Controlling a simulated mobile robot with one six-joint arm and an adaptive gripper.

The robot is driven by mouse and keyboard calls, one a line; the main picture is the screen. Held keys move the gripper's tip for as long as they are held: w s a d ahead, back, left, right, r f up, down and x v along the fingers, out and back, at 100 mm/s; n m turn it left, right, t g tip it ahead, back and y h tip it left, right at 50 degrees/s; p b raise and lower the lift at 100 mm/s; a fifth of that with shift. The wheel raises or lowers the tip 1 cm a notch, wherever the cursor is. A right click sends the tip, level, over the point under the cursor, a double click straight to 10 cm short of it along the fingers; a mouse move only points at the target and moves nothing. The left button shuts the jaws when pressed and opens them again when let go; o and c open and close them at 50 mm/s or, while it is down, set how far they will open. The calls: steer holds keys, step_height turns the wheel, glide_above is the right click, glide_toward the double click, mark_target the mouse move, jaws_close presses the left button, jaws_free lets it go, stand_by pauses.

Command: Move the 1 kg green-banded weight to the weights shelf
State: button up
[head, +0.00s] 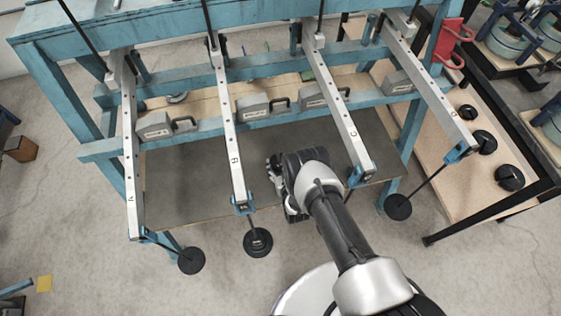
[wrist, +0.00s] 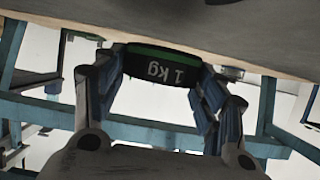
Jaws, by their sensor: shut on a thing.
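The 1 kg weight (wrist: 162,68) is a black disc with a green band and a white "1 kg" marking, which reads upside down in the wrist view. My gripper (wrist: 160,80) is shut on it, with one finger at each side. In the head view my gripper (head: 279,183) is between levers B and C, over the grey board of the blue frame; I cannot make out the held weight there. A wood-topped shelf (head: 438,168) with a black frame, holding several black weights (head: 484,142), stands at the right; it looks like the weights shelf.
The blue frame (head: 100,150) carries several long grey levers (head: 232,140). Black discs (head: 258,242) hang from their near ends; one hanging disc (head: 398,206) is close to the shelf's left edge. Open floor (head: 480,270) lies in front. A red bracket (head: 448,40) is at upper right.

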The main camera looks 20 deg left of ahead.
mark_target(281, 170)
steer(key=shift+w+a+f+b, duration=0.1)
steer(key=shift+f+b, duration=0.9)
steer(key=shift+f, duration=1.05)
steer(key=shift+f, duration=0.15)
steer(key=o, duration=1.6)
steer(key=shift+f, duration=0.15)
steer(key=shift+o, duration=0.2)
steer(key=shift+s+d+r, duration=0.2)
steer(key=shift+s+r, duration=0.05)
steer(key=shift+r, duration=0.05)
steer(key=p+v, duration=0.5)
steer(key=v, duration=0.6)
steer(key=shift+s+d, duration=0.15)
steer(key=shift+s, duration=0.15)
steer(key=shift+r, duration=0.1)
